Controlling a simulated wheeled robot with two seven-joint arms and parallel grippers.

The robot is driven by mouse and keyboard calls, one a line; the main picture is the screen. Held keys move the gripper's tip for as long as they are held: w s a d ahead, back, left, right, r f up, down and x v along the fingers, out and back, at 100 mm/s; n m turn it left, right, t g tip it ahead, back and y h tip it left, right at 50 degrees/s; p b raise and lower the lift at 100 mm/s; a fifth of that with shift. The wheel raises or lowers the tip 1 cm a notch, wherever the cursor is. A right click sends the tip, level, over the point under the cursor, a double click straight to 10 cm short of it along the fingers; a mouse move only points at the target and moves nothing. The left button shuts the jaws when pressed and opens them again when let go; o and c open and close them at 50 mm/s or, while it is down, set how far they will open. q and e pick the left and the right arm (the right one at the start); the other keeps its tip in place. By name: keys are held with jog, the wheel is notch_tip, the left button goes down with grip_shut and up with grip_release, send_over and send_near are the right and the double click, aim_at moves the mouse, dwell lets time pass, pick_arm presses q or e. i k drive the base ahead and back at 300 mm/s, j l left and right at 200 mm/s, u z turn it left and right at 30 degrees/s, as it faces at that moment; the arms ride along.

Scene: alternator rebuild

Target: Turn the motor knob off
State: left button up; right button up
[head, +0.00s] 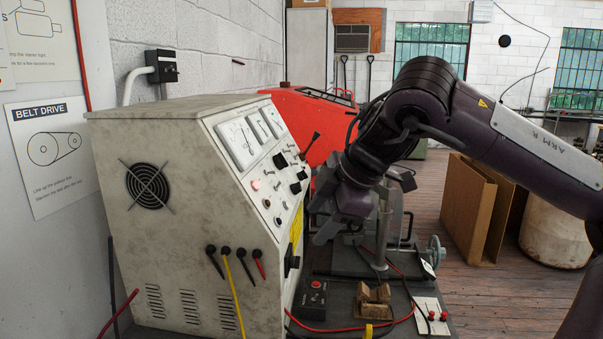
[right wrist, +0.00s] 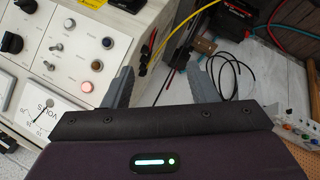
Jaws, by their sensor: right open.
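The test bench (head: 160,120) stands at left, its sloping control panel (right wrist: 45,65) facing right. The panel carries several black knobs, including one high on it (head: 280,161) and one lower (head: 296,188). A large black knob also shows at the left of the right wrist view (right wrist: 12,43). Labels are too small to read, so I cannot tell which is the motor knob. My right gripper (head: 321,218) is open and empty, just right of the panel, apart from the knobs. Its two fingers (right wrist: 160,87) show in the wrist view. My left gripper is not in view.
A pink lamp (right wrist: 86,87) glows beside a volts meter (right wrist: 38,112). A red machine (head: 320,112) stands behind.

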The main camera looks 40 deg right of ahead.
aim_at(296, 190)
jog(key=i+l, duration=0.4)
jog(key=l, duration=0.15)
jog(key=i+l, duration=0.35)
jog(key=l, duration=0.15)
